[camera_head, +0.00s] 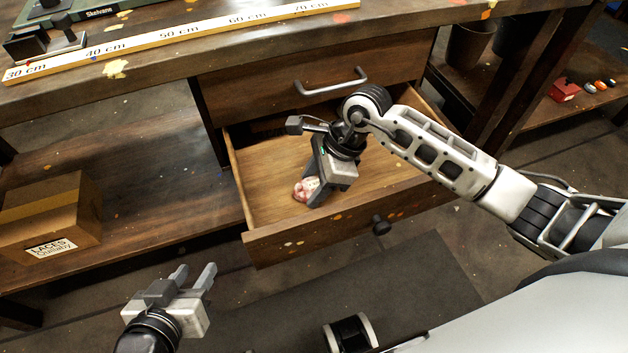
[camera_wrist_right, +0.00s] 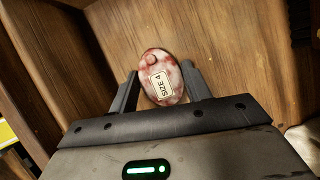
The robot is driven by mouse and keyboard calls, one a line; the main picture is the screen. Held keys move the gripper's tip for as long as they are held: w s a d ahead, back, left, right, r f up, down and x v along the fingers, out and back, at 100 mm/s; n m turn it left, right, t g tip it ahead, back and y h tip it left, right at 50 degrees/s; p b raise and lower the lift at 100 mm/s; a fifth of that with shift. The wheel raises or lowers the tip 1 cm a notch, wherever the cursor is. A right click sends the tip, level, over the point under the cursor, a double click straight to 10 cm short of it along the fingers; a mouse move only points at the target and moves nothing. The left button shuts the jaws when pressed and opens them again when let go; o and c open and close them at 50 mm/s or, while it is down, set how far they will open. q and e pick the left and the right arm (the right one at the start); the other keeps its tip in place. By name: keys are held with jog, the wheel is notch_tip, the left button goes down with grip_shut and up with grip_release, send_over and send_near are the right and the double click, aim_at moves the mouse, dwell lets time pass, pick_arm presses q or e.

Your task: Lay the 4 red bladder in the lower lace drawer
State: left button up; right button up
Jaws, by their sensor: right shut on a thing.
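The lower drawer (camera_head: 270,243) is pulled open under the bench, and its wooden floor shows bare around my right gripper. My right gripper (camera_head: 310,194) reaches down into the drawer and is shut on a red and white bladder (camera_head: 301,190). In the right wrist view the bladder (camera_wrist_right: 152,66) sits between the two fingers, with a "SIZE 4" label facing the camera. Whether it touches the drawer floor I cannot tell. My left gripper (camera_head: 194,279) is open and empty, outside the drawer at the lower left.
A closed upper drawer (camera_head: 300,105) with a metal handle is just above. A cardboard box (camera_head: 50,222) labelled "LACES" stands on the lower shelf at left. A long ruler (camera_head: 190,37) lies on the bench top. A red box (camera_head: 564,90) sits on a shelf at right.

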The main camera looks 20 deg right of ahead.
pick_arm(q)
jog(key=shift+w+r, duration=0.1)
pick_arm(e)
jog(key=shift+r, duration=0.1)
jog(key=o, duration=1)
pick_arm(q)
jog(key=shift+d+f, duration=0.1)
jog(key=shift+f, duration=0.1)
jog(key=shift+s+a+r+t+p, duration=0.2)
jog(key=shift+r+p, duration=0.25)
jog(key=shift+r, duration=0.4)
jog(key=shift+s+a+r+t+p, duration=0.1)
jog(key=shift+a+r+t+p, duration=0.25)
jog(key=shift+r, duration=0.5)
pick_arm(e)
jog(key=shift+v, duration=6.05)
pick_arm(q)
jog(key=shift+d, duration=0.15)
